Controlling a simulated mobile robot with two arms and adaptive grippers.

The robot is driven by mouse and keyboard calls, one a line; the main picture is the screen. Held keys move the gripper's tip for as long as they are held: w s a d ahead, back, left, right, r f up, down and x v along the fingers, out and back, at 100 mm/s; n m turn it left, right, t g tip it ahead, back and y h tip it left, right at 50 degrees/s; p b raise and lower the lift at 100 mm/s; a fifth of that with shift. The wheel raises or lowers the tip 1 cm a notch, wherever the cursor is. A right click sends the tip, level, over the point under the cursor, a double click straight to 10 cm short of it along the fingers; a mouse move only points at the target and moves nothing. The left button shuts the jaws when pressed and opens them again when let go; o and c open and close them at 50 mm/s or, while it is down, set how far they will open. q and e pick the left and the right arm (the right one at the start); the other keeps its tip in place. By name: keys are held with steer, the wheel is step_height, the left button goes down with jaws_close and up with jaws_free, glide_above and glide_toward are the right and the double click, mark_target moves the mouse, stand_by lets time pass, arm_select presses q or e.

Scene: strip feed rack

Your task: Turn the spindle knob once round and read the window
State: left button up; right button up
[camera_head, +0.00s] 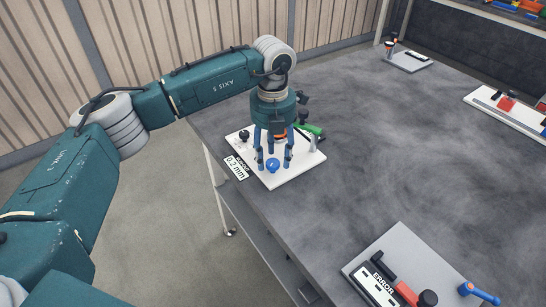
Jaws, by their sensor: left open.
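A white plate (308,169) lies near the table's left edge. A small blue knob (273,165) stands at its front, and a black knob (244,135) at its left; I cannot tell which is the spindle knob. A white label or window reading "0.2 mm" (237,168) lies along the plate's left front side. My left gripper (274,159) points down over the plate, open, its blue fingers around or just behind the blue knob. I cannot tell whether they touch it. The gripper hides the plate's middle. My right gripper is not in view.
A green-handled part (310,130) stands behind the gripper. A grey plate (398,247) with an "ERROR" panel (377,285), red parts and a blue handle (478,292) is at the front right. Other fixtures (408,60) stand at the back. The grey table's (400,150) middle is clear.

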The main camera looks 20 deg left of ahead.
mark_target(273, 162)
arm_select(q)
step_height(273, 162, up, 11)
stand_by(0.3)
stand_by(0.4)
